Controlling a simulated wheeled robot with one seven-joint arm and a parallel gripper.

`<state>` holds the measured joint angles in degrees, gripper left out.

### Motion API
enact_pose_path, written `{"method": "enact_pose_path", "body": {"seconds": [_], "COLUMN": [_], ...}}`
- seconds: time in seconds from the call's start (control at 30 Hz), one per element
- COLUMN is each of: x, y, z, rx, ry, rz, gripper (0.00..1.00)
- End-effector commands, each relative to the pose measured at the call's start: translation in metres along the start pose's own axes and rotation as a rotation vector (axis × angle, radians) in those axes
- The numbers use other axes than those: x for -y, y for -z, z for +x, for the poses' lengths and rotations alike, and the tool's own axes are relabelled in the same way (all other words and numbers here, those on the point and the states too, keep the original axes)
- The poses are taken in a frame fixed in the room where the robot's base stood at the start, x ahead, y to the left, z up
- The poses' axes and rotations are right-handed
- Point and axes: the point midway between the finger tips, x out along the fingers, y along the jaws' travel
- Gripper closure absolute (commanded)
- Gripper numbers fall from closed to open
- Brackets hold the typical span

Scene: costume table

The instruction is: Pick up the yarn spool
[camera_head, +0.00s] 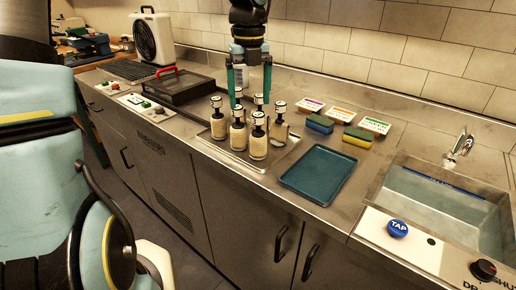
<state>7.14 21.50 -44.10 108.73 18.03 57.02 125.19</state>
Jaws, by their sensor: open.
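Several cream cylinders with dark-and-chrome tops stand upright in a group on a metal tray (232,153) on the counter. One cream cylinder (258,147) is at the front of the group and another (218,128) at its left. They look like bottles, and I cannot pick out for sure which thing is the yarn spool. My gripper (249,98) points down at the back of the group, its two teal fingers apart. A pale shape shows between or behind the fingers; I cannot tell whether they touch it. The fingertips are partly lost among the tops.
A teal tray (318,174) lies right of the group. Sponges (320,124) and small labelled boxes (342,115) sit behind it. A sink (430,205) with a tap (458,147) is at right.

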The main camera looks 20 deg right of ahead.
Motion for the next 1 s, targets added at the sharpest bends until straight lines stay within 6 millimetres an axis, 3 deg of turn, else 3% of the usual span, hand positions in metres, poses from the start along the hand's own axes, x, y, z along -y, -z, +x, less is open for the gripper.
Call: {"method": "enact_pose_path", "body": {"seconds": [0.17, 0.4, 0.67, 1.0], "x": [0.015, 0.017, 0.017, 0.021], "y": [0.001, 0.002, 0.002, 0.003], "z": [-0.002, 0.032, 0.053, 0.097], "rx": [-0.002, -0.003, -0.002, -0.002], "ry": [0.005, 0.004, 0.005, 0.005], "rz": [0.168, 0.185, 0.182, 0.182], "gripper": [0.10, 0.10, 0.10, 0.10]}}
